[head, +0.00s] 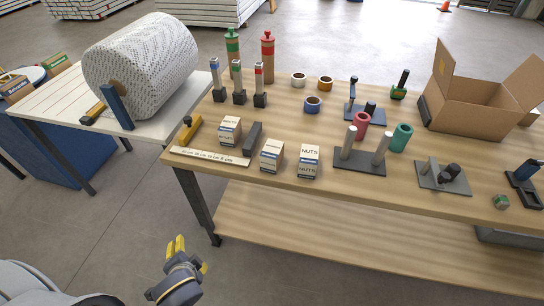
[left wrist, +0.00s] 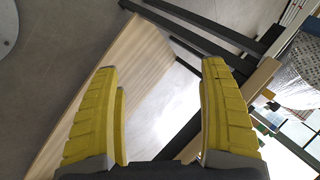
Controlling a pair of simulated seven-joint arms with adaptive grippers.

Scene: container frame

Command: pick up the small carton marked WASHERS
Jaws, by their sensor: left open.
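Three small white-and-brown cartons stand on the wooden table (head: 220,168) in the head view: a left one (head: 230,131), a middle one (head: 271,156) and a right one (head: 309,162). The right one reads NUTS. The lettering on the left and middle ones is too small for me to read surely, so I cannot tell which is marked WASHERS. My left gripper (head: 179,246) is low in front of the table's left end, apart from all the cartons. In the left wrist view its yellow fingers (left wrist: 162,115) are spread with nothing between them. My right gripper is not in view.
A dark block (head: 253,136) stands between the left and middle cartons. A ruler (head: 210,156) lies along the front edge, with a yellow-handled tool (head: 188,130) behind it. A grey stand with pegs (head: 360,163) is right of the NUTS carton. A lower shelf (head: 330,228) runs beneath.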

